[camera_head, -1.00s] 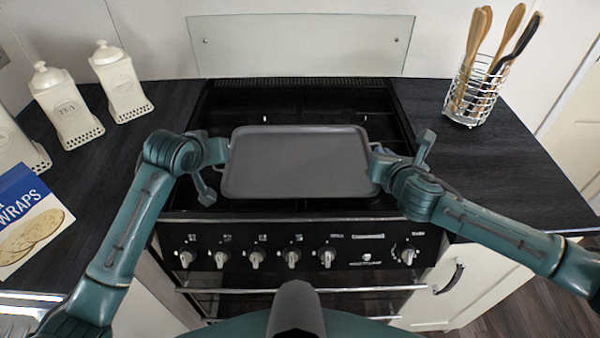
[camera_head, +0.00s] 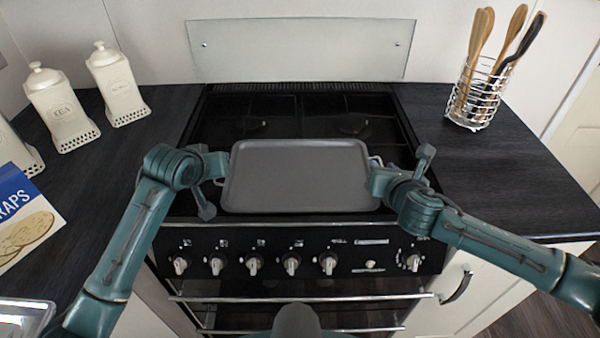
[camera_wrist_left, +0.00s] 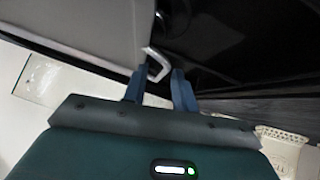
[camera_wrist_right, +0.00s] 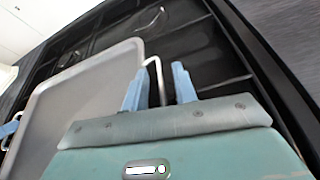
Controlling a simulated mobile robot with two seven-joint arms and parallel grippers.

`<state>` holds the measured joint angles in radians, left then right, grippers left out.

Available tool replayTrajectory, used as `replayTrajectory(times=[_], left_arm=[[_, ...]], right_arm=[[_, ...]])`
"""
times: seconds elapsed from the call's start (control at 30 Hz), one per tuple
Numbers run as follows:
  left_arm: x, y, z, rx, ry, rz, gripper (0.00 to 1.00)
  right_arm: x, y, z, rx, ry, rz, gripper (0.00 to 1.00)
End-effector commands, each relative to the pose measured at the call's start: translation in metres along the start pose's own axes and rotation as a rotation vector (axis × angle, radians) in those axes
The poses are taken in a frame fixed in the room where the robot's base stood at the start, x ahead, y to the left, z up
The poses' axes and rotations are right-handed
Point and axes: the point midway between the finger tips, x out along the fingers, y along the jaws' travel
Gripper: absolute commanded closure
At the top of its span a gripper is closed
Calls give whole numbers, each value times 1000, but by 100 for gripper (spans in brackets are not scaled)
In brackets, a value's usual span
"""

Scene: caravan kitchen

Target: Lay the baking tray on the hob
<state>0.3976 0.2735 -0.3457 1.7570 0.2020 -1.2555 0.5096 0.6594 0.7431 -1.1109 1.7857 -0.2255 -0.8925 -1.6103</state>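The grey baking tray (camera_head: 298,175) is level over the front half of the black hob (camera_head: 300,105). It seems to rest there, though its underside is hidden. My left gripper (camera_head: 219,168) is at its left handle. In the left wrist view the fingers (camera_wrist_left: 158,88) stand apart with the pale wire handle (camera_wrist_left: 156,66) between them. My right gripper (camera_head: 376,176) is at the right handle. In the right wrist view the fingers (camera_wrist_right: 160,85) also stand apart, with the handle (camera_wrist_right: 158,72) between them and clear room beside it.
White canisters (camera_head: 118,88) and a wraps packet (camera_head: 25,222) stand on the left worktop. A wire utensil holder (camera_head: 478,98) stands on the right worktop. A glass splashback (camera_head: 300,50) is behind the hob, knobs (camera_head: 291,264) in front. The rear hob is clear.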

Motion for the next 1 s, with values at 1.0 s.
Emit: replayTrajectory(times=[1.0], left_arm=[[-70,17,-70,0,1,0,72]], right_arm=[[-43,0,-1,0,2,2,72]])
